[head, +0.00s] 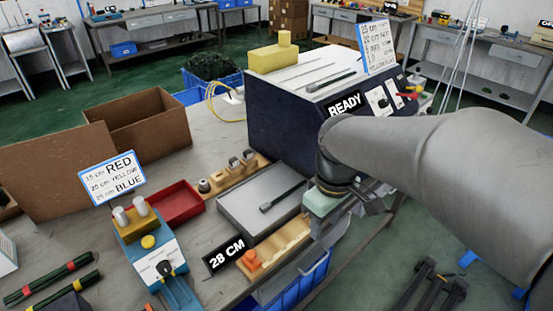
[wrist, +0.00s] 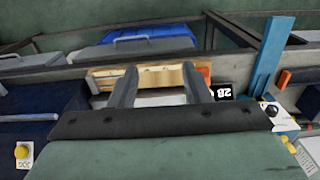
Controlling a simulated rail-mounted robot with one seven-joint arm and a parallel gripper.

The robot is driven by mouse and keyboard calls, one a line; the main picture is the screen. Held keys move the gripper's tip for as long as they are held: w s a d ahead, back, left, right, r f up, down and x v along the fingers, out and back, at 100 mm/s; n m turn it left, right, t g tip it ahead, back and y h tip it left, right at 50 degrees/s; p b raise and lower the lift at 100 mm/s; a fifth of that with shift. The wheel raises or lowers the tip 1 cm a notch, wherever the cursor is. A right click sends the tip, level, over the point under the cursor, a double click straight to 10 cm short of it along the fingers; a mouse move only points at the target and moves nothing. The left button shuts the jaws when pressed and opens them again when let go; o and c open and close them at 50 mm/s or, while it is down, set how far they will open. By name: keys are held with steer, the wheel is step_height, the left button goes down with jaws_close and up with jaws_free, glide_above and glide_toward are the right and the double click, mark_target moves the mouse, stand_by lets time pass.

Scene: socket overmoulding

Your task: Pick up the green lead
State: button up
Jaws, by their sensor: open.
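No lead that I can clearly tell as the green lead shows. Dark green bundles with red and yellow bands (head: 50,278) lie at the lower left in the head view, far from my gripper. My gripper (wrist: 160,82) is open, its two fingers apart with nothing seen held between them. In the wrist view its fingers reach over the wooden holder (wrist: 150,77). In the head view the holder (head: 284,243) lies in front of the grey tray, and my gripper's pale green body hides its right end. Whether the fingers touch the holder I cannot tell.
An orange piece (head: 251,260) sits at the holder's left end beside the "28 CM" sign (head: 224,254). The grey tray (head: 238,205) bears a dark bar. The dark "READY" machine (head: 285,125) stands behind. A blue crate (head: 300,285) is below the table edge.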

steer(key=w+a+r+n, duration=0.1)
steer(key=w+a+n, duration=0.4)
steer(key=w+n, duration=0.4)
steer(key=n, duration=0.9)
glide_above(267, 204)
steer(key=f, duration=1.2)
steer(key=shift+s+f, duration=0.2)
steer(key=shift+s, duration=0.05)
steer(key=shift+w+f+p, duration=0.15)
steer(key=shift+f, duration=1.3)
steer(key=shift+w+f+p, duration=0.15)
steer(key=shift+f, duration=1.25)
jaws_close()
